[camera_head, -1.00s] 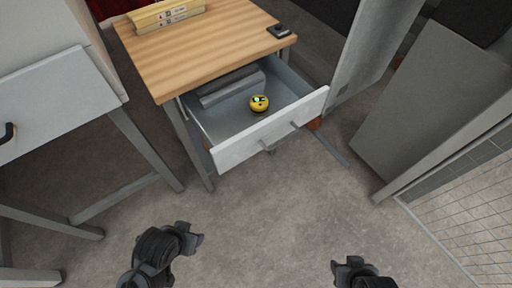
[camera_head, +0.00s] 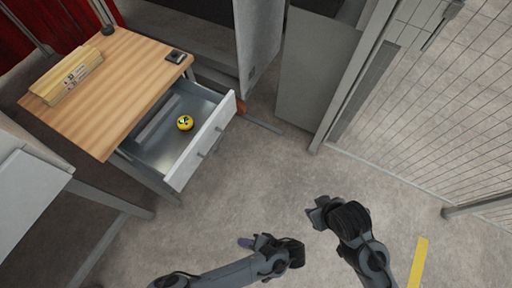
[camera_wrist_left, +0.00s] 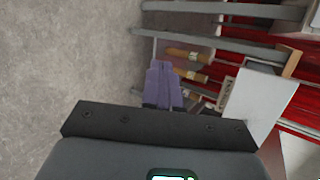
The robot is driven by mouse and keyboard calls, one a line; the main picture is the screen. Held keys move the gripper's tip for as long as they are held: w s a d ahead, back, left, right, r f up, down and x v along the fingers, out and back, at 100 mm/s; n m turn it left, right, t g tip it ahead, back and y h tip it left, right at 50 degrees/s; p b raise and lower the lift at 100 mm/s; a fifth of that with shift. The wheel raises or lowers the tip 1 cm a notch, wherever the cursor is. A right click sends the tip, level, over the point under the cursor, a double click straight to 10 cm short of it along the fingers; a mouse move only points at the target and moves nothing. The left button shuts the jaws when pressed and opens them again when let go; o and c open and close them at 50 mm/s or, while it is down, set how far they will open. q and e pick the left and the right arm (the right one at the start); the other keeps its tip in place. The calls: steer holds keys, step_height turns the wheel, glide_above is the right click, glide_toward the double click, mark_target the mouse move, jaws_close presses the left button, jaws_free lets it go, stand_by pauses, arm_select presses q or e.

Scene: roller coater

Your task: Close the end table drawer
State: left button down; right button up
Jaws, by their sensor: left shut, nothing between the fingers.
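The end table (camera_head: 120,75) has a wooden top and stands at the upper left in the head view. Its drawer (camera_head: 200,142) is pulled out, with a pale front and a bar handle facing the open floor. My left gripper (camera_head: 246,242) is below and right of the drawer front, apart from it. Its purple fingers are closed together and empty in the left wrist view (camera_wrist_left: 163,85). My right gripper (camera_head: 311,212) is farther right over the floor, clear of the drawer; its finger opening is not clear.
A yellow round object (camera_head: 185,123) lies inside the drawer. Yellow binders (camera_head: 68,78) and a small dark object (camera_head: 175,56) sit on the tabletop. A pale-topped table (camera_head: 28,195) stands at left. Grey cabinets stand behind, and a mesh fence (camera_head: 440,120) is at right. Floor before the drawer is clear.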

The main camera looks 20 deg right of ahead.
arm_select(q)
steer(key=w+a+r+t+p, duration=0.1)
steer(key=w+r+t+p, duration=0.2)
steer(key=w+r, duration=0.6)
steer(key=t+y+p, duration=0.1)
steer(key=t, duration=0.1)
glide_toward(190, 167)
arm_select(e)
step_height(190, 167, up, 6)
arm_select(q)
steer(key=b+x, duration=0.1)
steer(key=b, duration=0.2)
steer(key=b+x, duration=0.4)
steer(key=b, duration=0.1)
steer(key=shift+f+b, duration=0.3)
steer(key=shift+f, duration=0.05)
steer(key=shift+w+a, duration=0.45)
steer(key=shift+a, duration=0.05)
arm_select(e)
step_height(190, 167, down, 9)
steer(key=shift+a, duration=0.1)
steer(key=shift+w, duration=0.1)
